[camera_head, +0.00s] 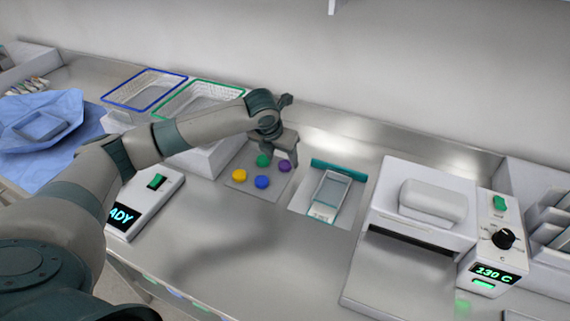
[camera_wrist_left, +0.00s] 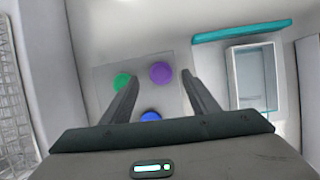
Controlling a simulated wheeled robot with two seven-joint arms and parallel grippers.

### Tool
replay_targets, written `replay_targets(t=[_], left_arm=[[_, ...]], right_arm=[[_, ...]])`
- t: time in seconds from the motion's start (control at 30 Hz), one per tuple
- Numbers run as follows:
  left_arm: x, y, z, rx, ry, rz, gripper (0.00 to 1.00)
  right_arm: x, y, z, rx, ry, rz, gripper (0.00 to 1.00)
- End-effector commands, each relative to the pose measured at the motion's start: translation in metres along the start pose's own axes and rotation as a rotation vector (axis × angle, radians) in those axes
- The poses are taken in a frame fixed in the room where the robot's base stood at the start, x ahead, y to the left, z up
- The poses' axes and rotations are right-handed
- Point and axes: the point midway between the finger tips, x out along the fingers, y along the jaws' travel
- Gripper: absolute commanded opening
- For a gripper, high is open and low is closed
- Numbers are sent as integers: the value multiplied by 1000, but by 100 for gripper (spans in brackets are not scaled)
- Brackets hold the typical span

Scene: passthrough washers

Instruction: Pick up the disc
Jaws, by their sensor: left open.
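Several coloured discs lie on a grey mat (camera_head: 243,187): a yellow disc (camera_head: 239,175), a green disc (camera_head: 263,161), a blue disc (camera_head: 262,182) and a purple disc (camera_head: 285,167). My left gripper (camera_head: 282,159) is above the mat's back right side, close over the purple disc. In the left wrist view, the purple disc (camera_wrist_left: 161,72) shows between the tips of the open, empty fingers (camera_wrist_left: 160,77). The green disc (camera_wrist_left: 122,81) is left of it, partly behind the left finger. The blue disc (camera_wrist_left: 150,116) is nearer the palm. Yellow is hidden there.
A clear tray (camera_head: 331,191) with a teal bar (camera_head: 338,171) stands right of the mat. A white sealer (camera_head: 427,201) and a 130 C control box (camera_head: 487,268) are further right. Wire baskets (camera_head: 145,90) and a blue wrap (camera_head: 75,112) are left. The front counter is clear.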

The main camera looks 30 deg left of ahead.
Motion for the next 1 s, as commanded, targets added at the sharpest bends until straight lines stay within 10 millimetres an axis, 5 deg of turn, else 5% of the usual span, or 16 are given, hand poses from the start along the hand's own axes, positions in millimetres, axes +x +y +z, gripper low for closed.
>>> replay_targets(t=[0.3, 0.77, 0.93, 1.0], left_arm=[[30, -2, -1, 0, 2, 0, 55], [30, -2, -1, 1, 1, 0, 55], [30, -2, -1, 1, 1, 0, 14], [30, -2, -1, 1, 1, 1, 11]], right_arm=[[-12, 1, -1, -1, -1, 1, 31], [-11, 1, 0, -1, -2, 1, 31], [-11, 1, 0, -1, -2, 1, 31], [-11, 1, 0, -1, -2, 1, 31]])
